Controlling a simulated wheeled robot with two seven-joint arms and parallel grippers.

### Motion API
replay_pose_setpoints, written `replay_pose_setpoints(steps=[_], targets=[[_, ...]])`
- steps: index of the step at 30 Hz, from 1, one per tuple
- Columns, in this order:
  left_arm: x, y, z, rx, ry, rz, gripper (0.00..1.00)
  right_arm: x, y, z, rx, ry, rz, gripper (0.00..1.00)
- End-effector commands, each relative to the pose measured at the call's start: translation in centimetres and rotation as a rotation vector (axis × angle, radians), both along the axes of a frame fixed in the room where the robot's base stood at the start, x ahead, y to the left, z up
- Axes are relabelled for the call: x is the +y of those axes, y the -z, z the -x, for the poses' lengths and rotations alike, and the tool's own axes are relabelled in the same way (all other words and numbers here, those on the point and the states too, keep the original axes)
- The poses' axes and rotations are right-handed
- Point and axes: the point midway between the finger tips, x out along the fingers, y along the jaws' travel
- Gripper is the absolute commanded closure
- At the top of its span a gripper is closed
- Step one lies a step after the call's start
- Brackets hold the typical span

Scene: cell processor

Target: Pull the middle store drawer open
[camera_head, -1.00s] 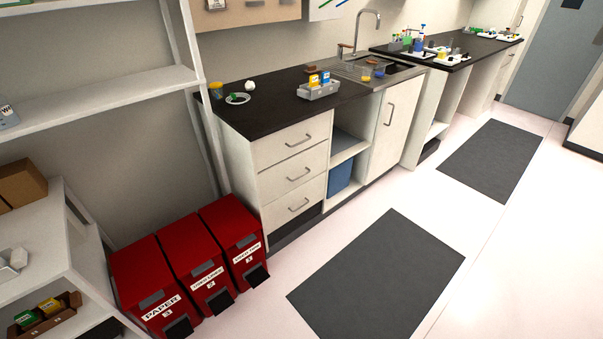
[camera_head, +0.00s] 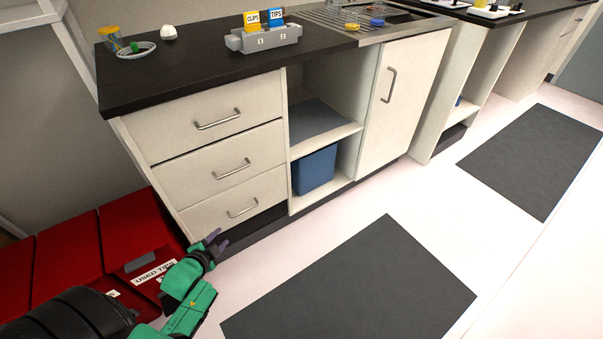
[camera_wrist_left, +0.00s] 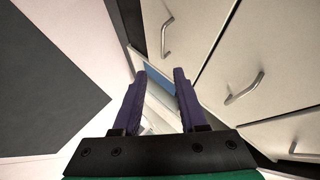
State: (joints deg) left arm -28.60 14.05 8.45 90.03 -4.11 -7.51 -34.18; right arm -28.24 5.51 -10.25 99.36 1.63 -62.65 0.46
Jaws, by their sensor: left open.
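The store is a white cabinet with three stacked drawers. The middle drawer (camera_head: 258,160) looks shut, with a metal bar handle (camera_head: 231,169); the handle also shows in the left wrist view (camera_wrist_left: 244,88). The top drawer (camera_head: 170,122) and bottom drawer (camera_head: 205,213) also look shut. My left gripper (camera_head: 217,242) is open and empty, low in front of the bottom drawer, below and apart from the middle handle. My right gripper is not in view.
Red waste bins (camera_head: 70,250) stand left of the cabinet, close to my left arm. An open shelf bay with a blue bin (camera_head: 315,170) is right of the drawers. A grey rack (camera_head: 264,38) stands on the dark worktop (camera_head: 185,75). A dark mat (camera_head: 350,285) lies on clear floor.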

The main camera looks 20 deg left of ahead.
Motion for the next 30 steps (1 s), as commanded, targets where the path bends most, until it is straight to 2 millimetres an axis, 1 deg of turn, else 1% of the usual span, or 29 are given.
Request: replay_pose_setpoints(steps=[1, 2, 3, 6, 7, 9, 11, 14, 18, 20, 21, 24, 27, 30], targets=[[1.1, 0.0, -2.0, -0.099, 0.056, -0.112, 0.58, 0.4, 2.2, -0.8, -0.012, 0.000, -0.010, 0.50], [1.4, -2.1, -2.9, -0.151, 0.087, -0.179, 0.58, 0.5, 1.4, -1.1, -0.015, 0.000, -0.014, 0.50], [1.6, -4.6, -3.8, -0.210, 0.121, -0.260, 0.58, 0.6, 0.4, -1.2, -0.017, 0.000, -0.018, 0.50], [1.5, -9.5, -4.8, -0.309, 0.177, -0.403, 0.58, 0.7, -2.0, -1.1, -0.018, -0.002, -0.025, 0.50], [1.4, -10.5, -5.0, -0.326, 0.186, -0.428, 0.58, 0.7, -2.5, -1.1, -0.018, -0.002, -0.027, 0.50], [1.4, -11.9, -5.4, -0.348, 0.197, -0.459, 0.58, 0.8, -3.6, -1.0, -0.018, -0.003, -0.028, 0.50], [1.4, -12.3, -6.0, -0.351, 0.198, -0.465, 0.58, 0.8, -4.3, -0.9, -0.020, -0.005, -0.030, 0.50], [1.8, -12.1, -7.8, -0.352, 0.197, -0.462, 0.58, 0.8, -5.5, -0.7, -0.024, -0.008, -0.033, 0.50], [2.4, -11.4, -11.5, -0.353, 0.196, -0.462, 0.58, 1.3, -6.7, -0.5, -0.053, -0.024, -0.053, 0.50], [2.6, -11.1, -12.9, -0.351, 0.195, -0.459, 0.58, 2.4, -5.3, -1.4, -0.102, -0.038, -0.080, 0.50], [2.8, -11.0, -13.9, -0.351, 0.196, -0.460, 0.58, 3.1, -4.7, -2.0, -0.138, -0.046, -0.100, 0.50], [3.2, -10.6, -16.3, -0.352, 0.195, -0.459, 0.58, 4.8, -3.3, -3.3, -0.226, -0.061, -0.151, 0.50], [3.5, -10.3, -18.0, -0.349, 0.195, -0.457, 0.58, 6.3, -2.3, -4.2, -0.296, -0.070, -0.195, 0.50], [3.6, -10.2, -19.0, -0.347, 0.195, -0.457, 0.58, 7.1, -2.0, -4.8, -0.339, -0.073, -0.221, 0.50]])
